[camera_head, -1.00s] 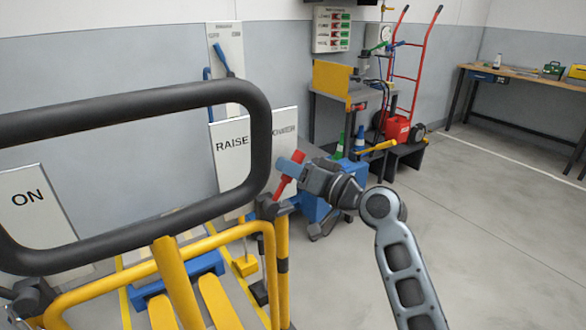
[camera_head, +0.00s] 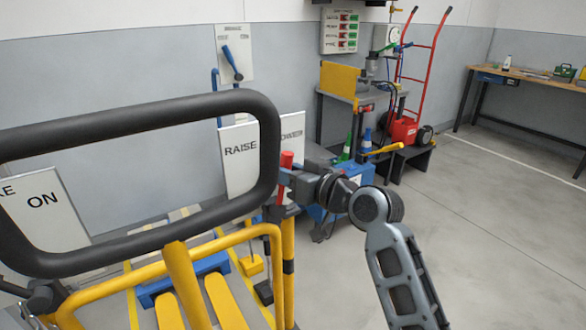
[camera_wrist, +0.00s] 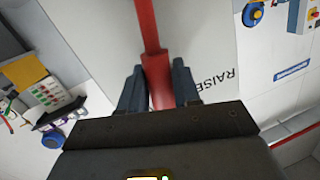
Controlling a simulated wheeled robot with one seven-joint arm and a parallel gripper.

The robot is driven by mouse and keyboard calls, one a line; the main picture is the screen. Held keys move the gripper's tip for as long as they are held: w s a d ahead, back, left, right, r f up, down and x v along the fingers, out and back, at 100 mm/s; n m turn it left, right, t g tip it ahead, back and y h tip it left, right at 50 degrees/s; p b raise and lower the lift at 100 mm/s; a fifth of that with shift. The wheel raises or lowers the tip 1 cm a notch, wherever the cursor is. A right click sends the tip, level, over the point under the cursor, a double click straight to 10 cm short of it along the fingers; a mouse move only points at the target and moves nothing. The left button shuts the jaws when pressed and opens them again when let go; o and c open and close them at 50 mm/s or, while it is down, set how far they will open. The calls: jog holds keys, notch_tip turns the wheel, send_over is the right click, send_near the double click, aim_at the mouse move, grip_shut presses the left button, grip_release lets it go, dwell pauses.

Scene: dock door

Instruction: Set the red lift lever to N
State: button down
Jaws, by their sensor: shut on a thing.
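The red lift lever (camera_head: 286,160) stands close to upright beside the yellow-railed frame, in front of the RAISE sign (camera_head: 240,152) and the partly hidden LOWER sign (camera_head: 292,128). My gripper (camera_head: 283,182) is shut around its red handle. In the wrist view the red lever (camera_wrist: 157,72) runs between both fingers of my gripper (camera_wrist: 158,85), and the RAISE sign (camera_wrist: 225,50) lies behind it. The lever's base is hidden in the head view. I see no N mark.
A black loop handle (camera_head: 130,108) on yellow rails (camera_head: 190,262) fills the left. An ON sign (camera_head: 45,200) stands behind it. A blue lever (camera_head: 231,62) is on the wall panel. A workstand with a yellow panel (camera_head: 338,80) and a red hand truck (camera_head: 405,128) stand behind; right floor is clear.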

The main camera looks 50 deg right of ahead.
jog(key=shift+w+a+r+n+h+p, duration=0.1)
jog(key=shift+w+a+n+h+p, duration=0.05)
jog(key=shift+a+n, duration=0.35)
jog(key=shift+w+a+n+h+p, duration=0.1)
jog(key=shift+a+n+h+p, duration=0.05)
jog(key=shift+a+n, duration=0.3)
jog(key=c, duration=0.9)
grip_release()
jog(key=shift+s+a+r, duration=0.1)
jog(key=shift+s+r, duration=0.05)
jog(key=shift+s, duration=1.15)
jog(key=shift+s+a+r, duration=0.1)
jog(key=shift+s+r, duration=0.1)
jog(key=shift+s, duration=1.05)
jog(key=shift+s+a+r, duration=0.1)
jog(key=shift+s+r, duration=0.05)
jog(key=shift+s, duration=1.15)
jog(key=shift+f, duration=0.1)
